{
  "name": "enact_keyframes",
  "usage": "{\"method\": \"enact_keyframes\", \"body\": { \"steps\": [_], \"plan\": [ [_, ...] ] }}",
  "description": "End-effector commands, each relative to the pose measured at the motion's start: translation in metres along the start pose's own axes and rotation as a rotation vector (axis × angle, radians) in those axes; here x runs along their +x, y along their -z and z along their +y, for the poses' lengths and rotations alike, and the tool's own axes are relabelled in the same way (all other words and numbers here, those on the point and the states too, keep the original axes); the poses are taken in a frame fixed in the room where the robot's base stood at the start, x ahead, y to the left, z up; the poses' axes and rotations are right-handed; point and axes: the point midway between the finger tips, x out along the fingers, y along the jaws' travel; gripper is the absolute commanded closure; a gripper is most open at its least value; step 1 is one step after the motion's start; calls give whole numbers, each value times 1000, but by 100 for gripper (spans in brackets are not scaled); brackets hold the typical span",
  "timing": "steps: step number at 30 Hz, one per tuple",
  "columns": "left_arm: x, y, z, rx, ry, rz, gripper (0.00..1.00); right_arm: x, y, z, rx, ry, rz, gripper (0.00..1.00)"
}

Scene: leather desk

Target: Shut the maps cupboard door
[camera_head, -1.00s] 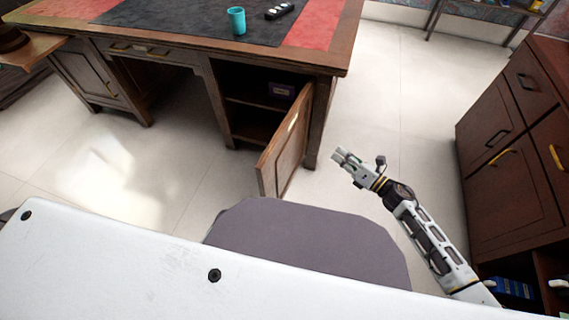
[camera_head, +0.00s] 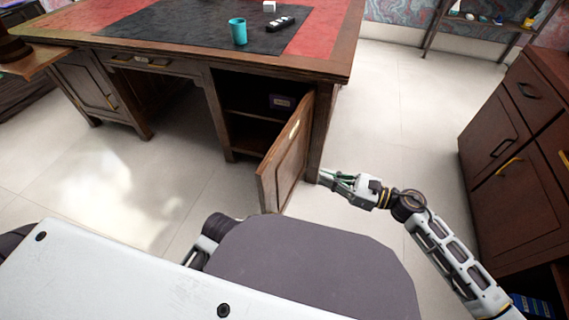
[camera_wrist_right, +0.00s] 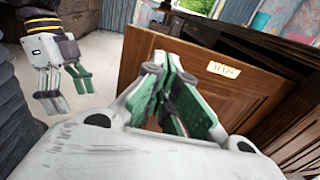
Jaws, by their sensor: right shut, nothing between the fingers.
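The maps cupboard door (camera_head: 286,160) is a brown wooden panel standing ajar, swung out from the right end of the desk. A pale label reading MAPS (camera_wrist_right: 223,70) is near its top edge in the wrist view. My right gripper (camera_head: 328,178) is shut and empty, low and just right of the door in the head view. Its fingers (camera_wrist_right: 160,85) overlap the door panel in the wrist view; I cannot tell whether they touch it. My left gripper (camera_wrist_right: 70,92) shows only at the left of the wrist view, with its fingers apart and empty.
The desk (camera_head: 333,75) carries a teal cup (camera_head: 238,31) and a dark tray (camera_head: 281,24). A small box (camera_head: 282,102) sits on a shelf inside the open cupboard. A drawer cabinet (camera_head: 510,190) stands at the right.

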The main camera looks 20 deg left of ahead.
Motion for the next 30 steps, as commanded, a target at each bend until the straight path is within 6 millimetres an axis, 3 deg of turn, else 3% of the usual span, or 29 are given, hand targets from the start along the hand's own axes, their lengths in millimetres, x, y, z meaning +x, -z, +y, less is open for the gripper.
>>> {"method": "enact_keyframes", "body": {
  "steps": [11, 30],
  "plan": [
    [5, -1, 0, -2, -3, 6, 20, 17, 0, 0, 1, 0, -2, 100],
    [24, -4, 2, -16, -24, 48, 20, 99, 0, -1, 1, 1, -3, 100]
  ]
}}
